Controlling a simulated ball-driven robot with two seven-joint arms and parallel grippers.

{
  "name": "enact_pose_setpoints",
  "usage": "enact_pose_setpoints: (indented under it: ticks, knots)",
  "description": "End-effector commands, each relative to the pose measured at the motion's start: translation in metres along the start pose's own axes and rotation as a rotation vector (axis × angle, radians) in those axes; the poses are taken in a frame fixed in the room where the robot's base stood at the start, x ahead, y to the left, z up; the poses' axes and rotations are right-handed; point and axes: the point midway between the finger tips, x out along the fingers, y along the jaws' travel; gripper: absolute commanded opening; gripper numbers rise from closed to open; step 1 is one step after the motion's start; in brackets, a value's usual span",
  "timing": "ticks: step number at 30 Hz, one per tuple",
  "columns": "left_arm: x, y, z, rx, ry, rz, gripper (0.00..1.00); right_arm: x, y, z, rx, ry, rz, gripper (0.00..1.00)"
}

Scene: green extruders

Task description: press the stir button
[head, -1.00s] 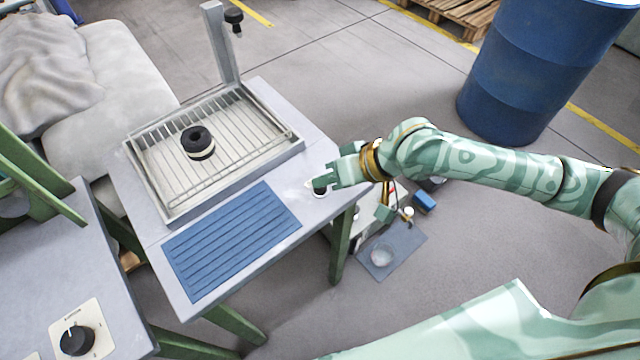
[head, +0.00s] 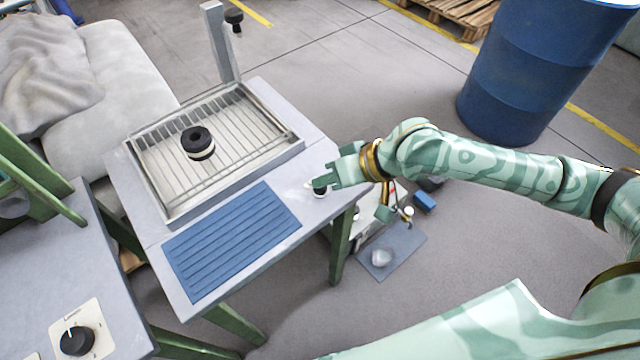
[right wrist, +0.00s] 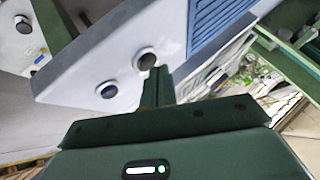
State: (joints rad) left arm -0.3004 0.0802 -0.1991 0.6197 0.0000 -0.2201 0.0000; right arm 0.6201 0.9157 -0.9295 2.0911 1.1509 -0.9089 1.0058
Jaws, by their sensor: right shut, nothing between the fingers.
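A small black round button (head: 319,190) with a pale rim sits near the right corner of the grey table (head: 255,92). My right gripper (head: 333,186) is shut and empty, with its fingertips right beside this button. In the right wrist view two round pale-rimmed controls show on the tabletop: a dark one (right wrist: 107,91) and a greyish one (right wrist: 145,59). The shut fingertips (right wrist: 157,73) are just by the greyish one. I cannot tell whether they touch it. No label can be read, so I cannot tell which is the stir button. My left gripper is not in view.
A wire-racked metal tray (head: 170,215) with a black-and-white round piece (head: 198,142) and a blue ribbed mat (head: 230,240) occupy the table. A second table at lower left carries a black knob (head: 76,341). A blue barrel (head: 540,70) stands at upper right.

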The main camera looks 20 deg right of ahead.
Motion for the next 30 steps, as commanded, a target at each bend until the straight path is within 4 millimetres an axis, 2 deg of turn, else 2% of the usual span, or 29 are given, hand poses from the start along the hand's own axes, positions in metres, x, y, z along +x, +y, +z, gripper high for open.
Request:
enact_pose_setpoints:
  ticks: [30]
  knots:
    - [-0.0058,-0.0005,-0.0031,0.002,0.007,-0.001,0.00,0.0064,0.0046,0.0052,0.000,-0.001,0.000,0.00]
